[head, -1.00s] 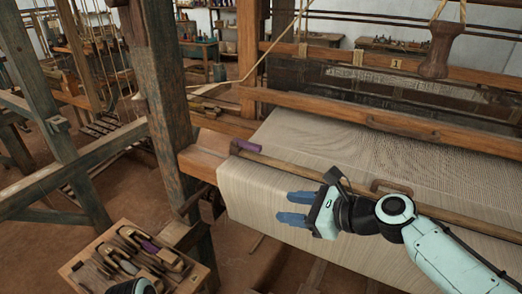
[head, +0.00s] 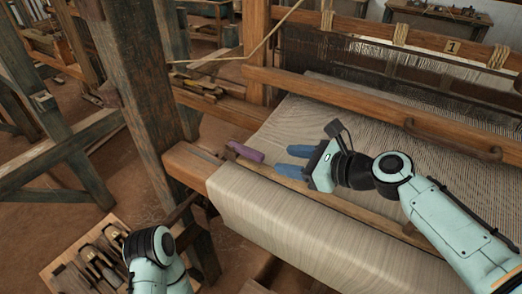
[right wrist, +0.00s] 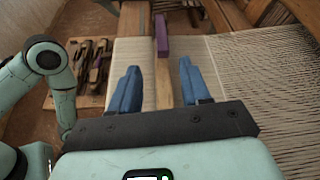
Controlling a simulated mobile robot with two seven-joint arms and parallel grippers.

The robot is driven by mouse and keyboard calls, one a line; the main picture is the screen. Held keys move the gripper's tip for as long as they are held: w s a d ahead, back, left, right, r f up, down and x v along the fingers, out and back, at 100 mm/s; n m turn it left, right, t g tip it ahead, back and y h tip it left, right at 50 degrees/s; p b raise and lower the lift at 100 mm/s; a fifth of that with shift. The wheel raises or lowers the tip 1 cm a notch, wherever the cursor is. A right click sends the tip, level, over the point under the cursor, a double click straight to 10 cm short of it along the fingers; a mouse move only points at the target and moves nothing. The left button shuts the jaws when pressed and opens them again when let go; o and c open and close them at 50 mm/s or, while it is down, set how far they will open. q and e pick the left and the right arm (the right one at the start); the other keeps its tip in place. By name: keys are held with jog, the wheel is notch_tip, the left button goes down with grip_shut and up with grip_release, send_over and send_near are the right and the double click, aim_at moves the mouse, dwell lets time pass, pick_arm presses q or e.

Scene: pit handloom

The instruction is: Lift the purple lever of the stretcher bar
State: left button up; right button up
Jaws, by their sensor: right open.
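The purple lever (head: 246,152) lies at the left end of the wooden stretcher bar (head: 345,204), which runs across the cream cloth. In the right wrist view the lever (right wrist: 161,36) stands ahead of the fingertips, roughly centred between them. My right gripper (head: 282,161) is open and empty, just right of the lever and apart from it, with its blue fingers pointing left toward it. The right wrist view shows the open fingers (right wrist: 158,68) above the bar. My left arm shows at the lower left of the head view; its gripper is out of view.
The woven cloth (head: 270,212) wraps over the front beam. A thick wooden post (head: 128,90) stands left of the lever. A tray of tools (head: 62,268) sits at the lower left. The beater beam (head: 350,105) crosses behind my right gripper.

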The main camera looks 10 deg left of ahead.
aim_at(258, 154)
pick_arm(q)
jog(key=shift+w+r+p, duration=0.3)
jog(key=shift+r+p, duration=0.1)
jog(key=shift+r, duration=0.15)
jog(key=shift+w+r+p, duration=0.3)
jog(key=shift+r+p, duration=0.1)
jog(key=shift+r, duration=0.1)
pick_arm(e)
jog(key=x, duration=1)
jog(key=shift+w+d, duration=0.1)
grip_shut()
